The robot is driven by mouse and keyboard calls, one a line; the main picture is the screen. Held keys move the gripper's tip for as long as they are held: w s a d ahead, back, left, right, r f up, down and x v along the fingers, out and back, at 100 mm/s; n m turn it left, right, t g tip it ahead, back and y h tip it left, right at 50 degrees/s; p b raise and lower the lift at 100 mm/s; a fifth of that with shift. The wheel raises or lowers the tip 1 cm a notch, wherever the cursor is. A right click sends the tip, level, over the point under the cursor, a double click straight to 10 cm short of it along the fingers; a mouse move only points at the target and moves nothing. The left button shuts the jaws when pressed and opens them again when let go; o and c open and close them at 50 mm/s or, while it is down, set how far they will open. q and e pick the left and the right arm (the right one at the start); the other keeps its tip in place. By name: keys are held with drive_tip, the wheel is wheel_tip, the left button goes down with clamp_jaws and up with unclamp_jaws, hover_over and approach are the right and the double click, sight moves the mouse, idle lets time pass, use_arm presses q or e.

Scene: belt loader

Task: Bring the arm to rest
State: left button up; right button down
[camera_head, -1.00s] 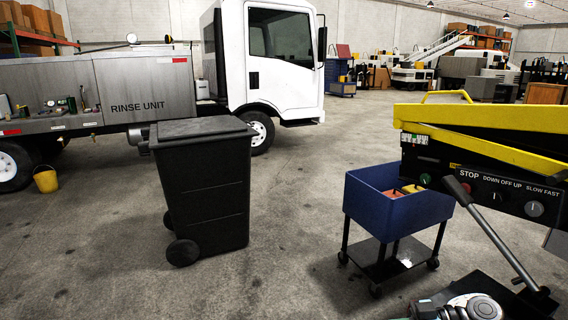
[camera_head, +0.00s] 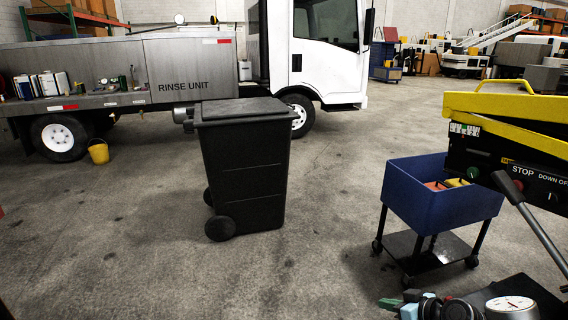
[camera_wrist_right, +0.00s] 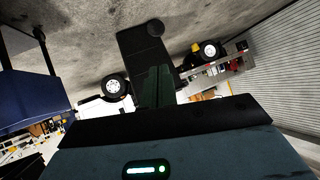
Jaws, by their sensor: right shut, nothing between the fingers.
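My right gripper (camera_head: 390,303) shows small at the bottom right edge of the head view, with green and teal parts beside dark round ones. It is in front of the blue cart and left of a round white dial. In the right wrist view my gripper fingers (camera_wrist_right: 155,88) are dark, shut and empty, seen against the black bin (camera_wrist_right: 143,45). Most of my right arm is out of the frame. My left gripper shows in neither view.
The blue cart (camera_head: 440,205) and the yellow-and-black loader (camera_head: 505,140) with its lever stand at the right. The black wheeled bin (camera_head: 245,165) stands mid-floor. A rinse truck (camera_head: 190,70) and yellow bucket (camera_head: 98,152) are behind. Floor at left is open.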

drive_tip(key=w+d+r+m+t+h, duration=0.1)
drive_tip(key=w+d+r+t+h, duration=0.25)
drive_tip(key=d, duration=0.25)
drive_tip(key=w+d+r+m+t+h, duration=0.1)
drive_tip(key=w+d+r+t+h, duration=0.15)
drive_tip(key=d+h, duration=0.3)
drive_tip(key=s+a+f+g+y, duration=0.1)
drive_tip(key=s+a+f, duration=0.4)
drive_tip(key=s+f, duration=0.4)
drive_tip(key=s+a+f+g+y, duration=0.2)
drive_tip(key=s+a+f, duration=0.4)
drive_tip(key=s, duration=0.4)
drive_tip(key=s+a+f+g, duration=0.1)
drive_tip(key=s+a+f, duration=0.1)
drive_tip(key=s, duration=1.1)
drive_tip(key=s+a+f+m+g+y, duration=0.1)
drive_tip(key=s+a, duration=0.4)
drive_tip(key=s, duration=0.8)
wheel_tip(320, 180, down, 3)
drive_tip(key=shift+s+a+r+g, duration=0.15)
drive_tip(key=shift+s+r+g, duration=0.05)
drive_tip(key=shift+s+g, duration=0.25)
